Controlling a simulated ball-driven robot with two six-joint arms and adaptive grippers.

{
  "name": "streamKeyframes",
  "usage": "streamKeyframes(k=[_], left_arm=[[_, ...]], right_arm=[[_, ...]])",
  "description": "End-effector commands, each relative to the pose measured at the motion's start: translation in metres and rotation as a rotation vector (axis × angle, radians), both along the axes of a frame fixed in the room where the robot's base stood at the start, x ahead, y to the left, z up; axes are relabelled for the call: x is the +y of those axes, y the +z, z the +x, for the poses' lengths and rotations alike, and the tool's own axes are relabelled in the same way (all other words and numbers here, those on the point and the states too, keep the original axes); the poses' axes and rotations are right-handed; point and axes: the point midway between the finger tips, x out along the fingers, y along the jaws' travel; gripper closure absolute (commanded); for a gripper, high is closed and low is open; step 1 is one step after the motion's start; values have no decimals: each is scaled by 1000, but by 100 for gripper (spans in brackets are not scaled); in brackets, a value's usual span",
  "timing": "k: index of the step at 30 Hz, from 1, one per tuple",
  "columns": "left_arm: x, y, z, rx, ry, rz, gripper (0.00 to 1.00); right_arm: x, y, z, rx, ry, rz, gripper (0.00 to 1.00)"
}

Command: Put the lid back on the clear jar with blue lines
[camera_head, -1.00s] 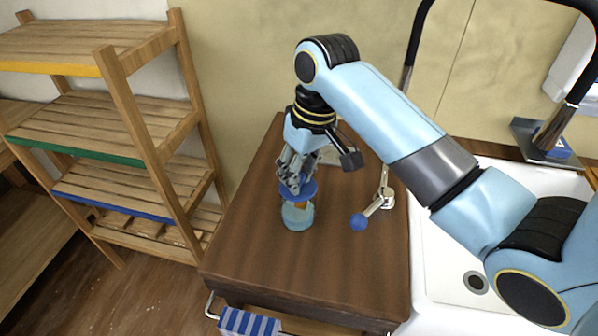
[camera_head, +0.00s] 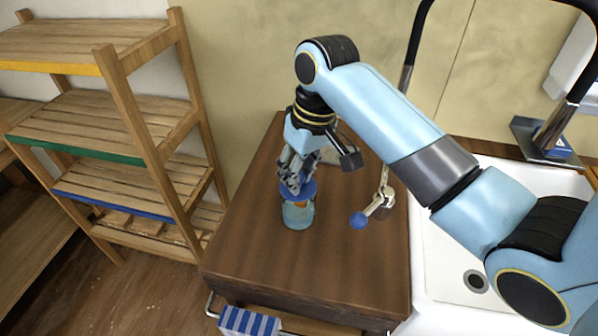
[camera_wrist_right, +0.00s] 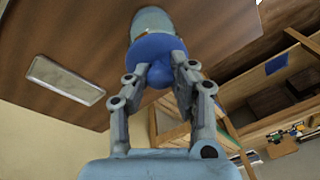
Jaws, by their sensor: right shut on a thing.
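The clear jar with blue lines (camera_head: 298,214) stands upright on the brown wooden top, with something orange-brown inside. My right gripper (camera_head: 296,184) is above it, shut on the blue lid (camera_head: 303,193). The lid is over the jar's mouth; I cannot tell whether it touches the rim. In the right wrist view my fingers (camera_wrist_right: 160,80) grip the round knob of the lid (camera_wrist_right: 152,48), and the jar (camera_wrist_right: 152,20) shows beyond it. My left gripper is not in view.
A metal lever with a blue ball (camera_head: 358,221) stands right of the jar. A flat pale plate (camera_wrist_right: 65,79) lies on the wooden top (camera_head: 260,255). A wooden shelf (camera_head: 125,120) is at the left, a white sink (camera_head: 440,265) at the right. The front of the top is clear.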

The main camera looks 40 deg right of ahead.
Motion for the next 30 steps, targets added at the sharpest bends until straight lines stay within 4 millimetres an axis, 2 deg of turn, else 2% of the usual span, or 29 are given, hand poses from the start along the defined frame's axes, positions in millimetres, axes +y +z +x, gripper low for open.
streamKeyframes(k=[9, 10, 15, 21, 27, 30], left_arm=[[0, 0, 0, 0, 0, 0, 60], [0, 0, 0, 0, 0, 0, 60], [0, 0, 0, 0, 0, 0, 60], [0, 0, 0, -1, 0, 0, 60], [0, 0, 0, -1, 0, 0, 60], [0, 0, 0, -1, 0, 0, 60]], right_arm=[[0, 0, 0, 0, 0, 0, 100], [0, 0, 0, 0, 0, 0, 76], [0, 0, 0, 0, 0, 0, 53], [0, 0, 0, 0, 0, 0, 51], [0, 0, 0, 0, 0, 0, 28], [0, 0, 0, 0, 0, 0, 28]])
